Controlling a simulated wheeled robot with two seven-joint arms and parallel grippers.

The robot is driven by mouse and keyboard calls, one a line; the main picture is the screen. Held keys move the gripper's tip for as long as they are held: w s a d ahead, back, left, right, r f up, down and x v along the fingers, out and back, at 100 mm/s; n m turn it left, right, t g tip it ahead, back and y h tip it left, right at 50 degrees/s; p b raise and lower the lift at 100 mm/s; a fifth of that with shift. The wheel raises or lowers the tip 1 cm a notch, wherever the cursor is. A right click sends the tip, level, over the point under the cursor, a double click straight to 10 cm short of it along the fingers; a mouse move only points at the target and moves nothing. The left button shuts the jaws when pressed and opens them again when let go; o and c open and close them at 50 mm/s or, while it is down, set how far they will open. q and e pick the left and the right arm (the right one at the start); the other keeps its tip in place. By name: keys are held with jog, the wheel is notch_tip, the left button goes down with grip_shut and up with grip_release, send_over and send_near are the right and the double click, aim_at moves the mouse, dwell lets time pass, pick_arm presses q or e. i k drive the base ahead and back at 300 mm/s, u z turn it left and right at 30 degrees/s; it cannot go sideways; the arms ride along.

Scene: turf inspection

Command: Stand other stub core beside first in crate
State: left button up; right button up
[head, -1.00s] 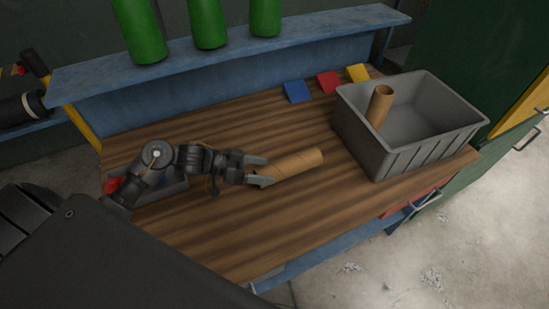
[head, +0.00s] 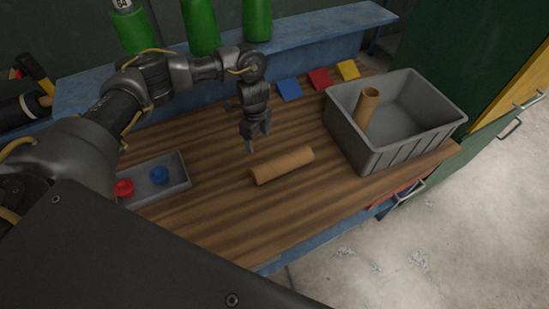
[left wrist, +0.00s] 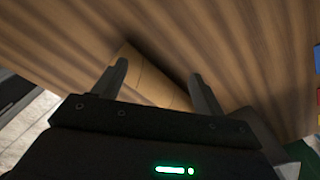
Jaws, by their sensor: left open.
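One cardboard stub core (head: 282,166) lies on its side on the wooden bench top, left of the crate. The other stub core (head: 366,107) stands upright, leaning slightly, inside the grey crate (head: 393,152) near its left wall. My left gripper (head: 257,145) is open and empty, just behind and left of the lying core. In the left wrist view the lying core (left wrist: 150,78) shows between and beyond the open fingers of my left gripper (left wrist: 158,75). My right gripper is not in view.
A small grey tray (head: 180,184) with a red cap (head: 124,188) and a blue cap (head: 159,176) sits at the left. Blue, red and yellow blocks lie behind the crate's left side. Green bottles (head: 200,27) stand on the blue shelf. Free room remains inside the crate.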

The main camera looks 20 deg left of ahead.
aim_at(403, 126)
jog(key=k, duration=0.5)
jog(key=z, duration=2.2)
jog(key=i, duration=3.15)
jog(key=u, duration=4.15)
jog(key=i, duration=1.5)
